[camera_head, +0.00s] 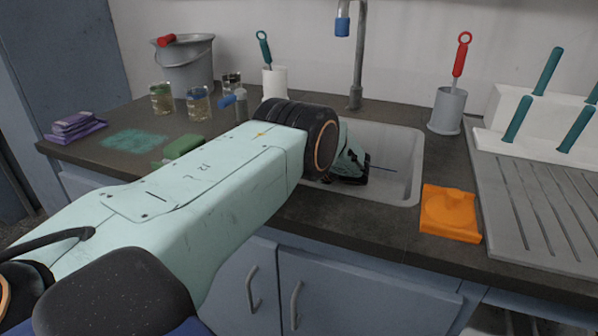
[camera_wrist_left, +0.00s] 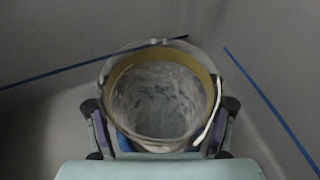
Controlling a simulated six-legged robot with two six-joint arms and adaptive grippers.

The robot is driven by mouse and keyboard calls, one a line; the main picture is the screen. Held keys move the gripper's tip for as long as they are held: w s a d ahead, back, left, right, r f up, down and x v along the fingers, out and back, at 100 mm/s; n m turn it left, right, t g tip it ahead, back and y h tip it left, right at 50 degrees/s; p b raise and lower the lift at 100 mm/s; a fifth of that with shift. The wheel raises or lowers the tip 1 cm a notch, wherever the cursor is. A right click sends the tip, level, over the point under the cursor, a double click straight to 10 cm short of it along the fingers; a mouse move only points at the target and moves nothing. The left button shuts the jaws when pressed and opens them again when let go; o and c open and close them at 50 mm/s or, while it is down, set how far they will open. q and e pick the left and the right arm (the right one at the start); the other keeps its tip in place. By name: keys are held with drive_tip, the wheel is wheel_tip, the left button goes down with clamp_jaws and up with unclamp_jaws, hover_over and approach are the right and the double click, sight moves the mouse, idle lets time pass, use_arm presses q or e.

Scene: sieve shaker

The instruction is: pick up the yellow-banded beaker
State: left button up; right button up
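The yellow-banded beaker (camera_wrist_left: 163,95) is a clear round vessel with a yellow band inside its rim, seen from above in the left wrist view. My left gripper (camera_wrist_left: 160,122) has a finger on each side of it, close to its wall. I cannot tell whether the fingers press on it. In the head view my left arm reaches across the counter and my left gripper (camera_head: 350,170) is down in the sink. The beaker is hidden there behind the arm. My right gripper is not in view.
The sink (camera_head: 408,165) has grey walls and blue lines. A tap (camera_head: 358,60) stands behind it. An orange item (camera_head: 449,212), a grey holder (camera_head: 447,110) and a ridged drainer (camera_head: 535,205) are at right. A bucket (camera_head: 187,68) and glass beakers (camera_head: 198,104) stand at left.

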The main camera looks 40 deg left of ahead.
use_arm(q)
drive_tip(key=c, duration=1.3)
